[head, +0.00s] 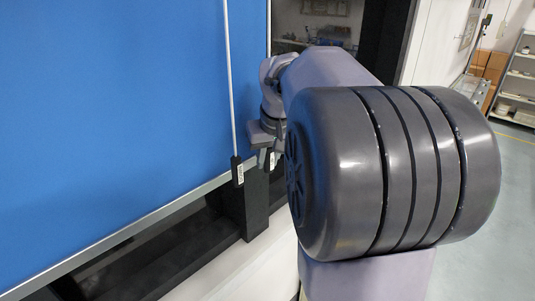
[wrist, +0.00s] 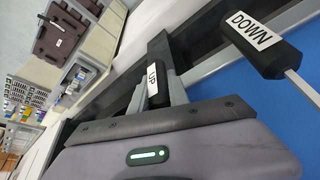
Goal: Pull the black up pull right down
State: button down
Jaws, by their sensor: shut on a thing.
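My gripper (wrist: 160,90) is shut on the black up pull (wrist: 160,100), which carries a white label reading "UP". The pull sits between the two grey fingers in the wrist view. The black down pull (wrist: 262,45), labelled "DOWN", hangs to the right of it, apart from my fingers, on a thin pale rod. In the head view my gripper (head: 265,146) is beside the blue screen's right edge, right of a labelled black pull (head: 238,173) on a long pale rod. There the up pull is mostly hidden by my gripper.
The blue screen (head: 110,100) has a silver bottom rail (head: 130,230). A black post (head: 253,205) stands below my gripper. Shelves (head: 515,85) and boxes (head: 487,65) are at the far right. My arm covers much of the head view's right side.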

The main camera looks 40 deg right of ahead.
notch_tip(320, 180, down, 22)
jog(key=b, duration=1.5)
jog(key=shift+s, duration=0.1)
jog(key=c, duration=1.3)
grip_release()
jog(key=shift+o, duration=0.2)
jog(key=shift+r, duration=0.1)
jog(key=shift+r, duration=0.1)
jog(key=p+v, duration=0.3)
jog(key=v, duration=1.4)
